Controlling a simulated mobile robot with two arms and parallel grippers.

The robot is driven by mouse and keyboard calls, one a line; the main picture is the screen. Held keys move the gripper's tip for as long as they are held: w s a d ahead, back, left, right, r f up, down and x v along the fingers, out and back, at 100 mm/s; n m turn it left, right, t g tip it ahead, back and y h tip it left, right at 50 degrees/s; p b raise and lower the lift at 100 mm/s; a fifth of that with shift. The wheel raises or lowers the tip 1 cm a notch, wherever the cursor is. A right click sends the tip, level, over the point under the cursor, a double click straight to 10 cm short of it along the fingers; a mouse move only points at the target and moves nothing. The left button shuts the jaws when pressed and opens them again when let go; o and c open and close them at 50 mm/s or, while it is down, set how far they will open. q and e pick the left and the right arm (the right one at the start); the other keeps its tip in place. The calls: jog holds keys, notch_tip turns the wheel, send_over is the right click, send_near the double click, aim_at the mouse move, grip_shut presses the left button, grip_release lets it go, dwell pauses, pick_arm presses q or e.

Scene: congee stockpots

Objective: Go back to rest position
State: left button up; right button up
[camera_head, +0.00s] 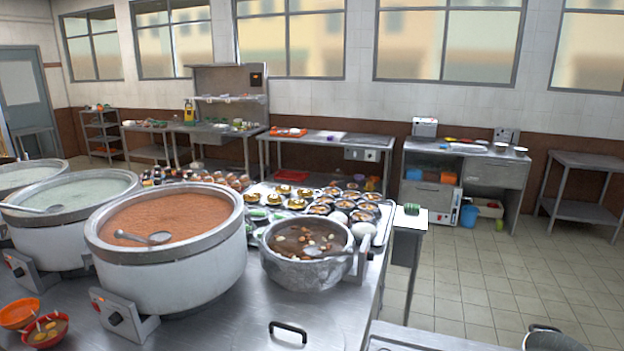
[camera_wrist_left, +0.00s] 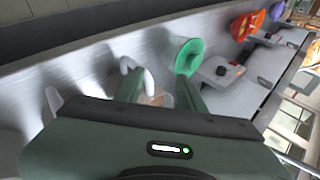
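My left gripper (camera_wrist_left: 161,84) shows in the left wrist view with its two dark green fingers apart and no object clearly held between them. A green bowl (camera_wrist_left: 187,57) lies just beyond the right-hand finger; I cannot tell whether they touch. Neither gripper shows in the head view, and my right gripper is in no view. In the head view, a large stockpot (camera_head: 165,265) of orange congee stands on the steel counter (camera_head: 240,322) with a ladle (camera_head: 143,238) in it. A smaller metal pot (camera_head: 305,272) of brown soup stands to its right.
Two pale-congee pots stand at the left, one nearer (camera_head: 65,225). Orange (camera_head: 18,313) and red (camera_head: 45,333) bowls sit at the front left. Trays of small dishes (camera_head: 345,205) crowd the counter's back. Open tiled floor (camera_head: 480,280) lies at the right.

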pick_arm(q)
jog(key=s+d+f+n+g+h, duration=0.1)
jog(key=s+d+f+n+h, duration=0.15)
jog(key=s, duration=0.55)
jog(key=s+d+f+n+g+h, duration=0.1)
jog(key=s+d+h, duration=0.1)
jog(key=s+d, duration=0.35)
jog(key=s+d+f+n+g+h, duration=0.1)
jog(key=s+d+f+n+h, duration=0.1)
jog(key=s, duration=0.7)
notch_tip(320, 180, down, 30)
jog(key=s+r+b, duration=0.1)
jog(key=s+b, duration=0.1)
jog(key=b, duration=0.1)
jog(key=s+a+f+g+b, duration=0.2)
jog(key=s+a+f, duration=0.1)
jog(key=s+f, duration=1.3)
notch_tip(320, 180, down, 3)
jog(key=shift+r+m+b, duration=0.1)
jog(key=shift+m+b, duration=0.25)
jog(key=shift+s, duration=0.1)
